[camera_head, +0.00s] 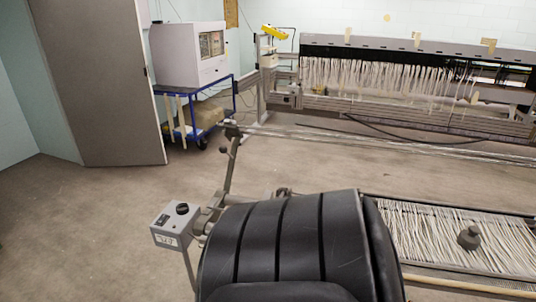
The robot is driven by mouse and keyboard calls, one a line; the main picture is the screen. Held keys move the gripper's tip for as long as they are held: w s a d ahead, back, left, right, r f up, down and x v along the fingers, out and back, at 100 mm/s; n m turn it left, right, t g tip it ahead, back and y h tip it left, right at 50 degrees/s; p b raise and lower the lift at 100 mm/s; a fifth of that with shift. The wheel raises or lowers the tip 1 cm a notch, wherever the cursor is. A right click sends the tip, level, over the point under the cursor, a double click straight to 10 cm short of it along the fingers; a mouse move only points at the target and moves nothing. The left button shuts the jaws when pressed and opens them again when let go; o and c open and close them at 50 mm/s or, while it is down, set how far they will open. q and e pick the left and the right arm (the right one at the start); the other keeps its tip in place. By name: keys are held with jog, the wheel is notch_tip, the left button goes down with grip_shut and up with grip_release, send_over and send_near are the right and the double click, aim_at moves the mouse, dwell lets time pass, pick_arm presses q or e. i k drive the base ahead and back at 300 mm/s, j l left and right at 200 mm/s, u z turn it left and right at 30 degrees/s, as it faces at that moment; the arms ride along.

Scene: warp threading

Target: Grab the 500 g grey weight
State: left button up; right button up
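A dark grey weight (469,238) with a narrow knob on top stands upright on the white warp threads (425,225) at the right of the head view. No marking can be read on it at this size. Neither of my grippers is in the head view.
A black padded seat (300,245) fills the lower middle. A grey control box (173,224) stands left of it. A loom (400,85) runs along the back wall. A blue cart (192,110) holds a white machine (188,53). The floor at left is clear.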

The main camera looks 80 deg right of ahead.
aim_at(469, 239)
jog(key=z, duration=1.05)
jog(key=l+z, duration=0.1)
jog(key=z, duration=0.9)
jog(key=l+z, duration=0.1)
jog(key=z, duration=1.45)
jog(key=i+z, duration=0.1)
jog(key=z, duration=0.45)
jog(key=i+l, duration=0.2)
jog(key=l, duration=0.15)
jog(key=i+l+u, duration=0.15)
jog(key=l, duration=0.25)
jog(key=i+l, duration=0.25)
jog(key=l, duration=0.15)
jog(key=i+l+u, duration=0.15)
jog(key=l, duration=0.25)
